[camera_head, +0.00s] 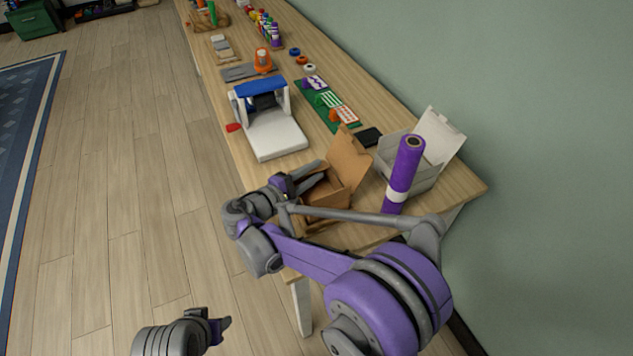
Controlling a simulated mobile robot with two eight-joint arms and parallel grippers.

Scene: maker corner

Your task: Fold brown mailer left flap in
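The brown mailer (327,194) is an open cardboard box near the front end of the wooden table. Its large lid (349,158) stands up and leans back on the right. My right gripper (314,179) is at the mailer's left side, its two fingers pointing right toward the box and a little apart. I see nothing held between them; whether they touch the left flap is too small to tell. My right forearm covers the mailer's lower front. My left gripper (222,326) is low at the bottom left, off the table, and its fingers are mostly hidden.
A purple roll (406,170) stands right of the mailer, before an open grey-white box (429,172). A black item (368,137), a green mat (326,105) and a white machine with a blue top (273,134) lie behind. The wall closes the right side.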

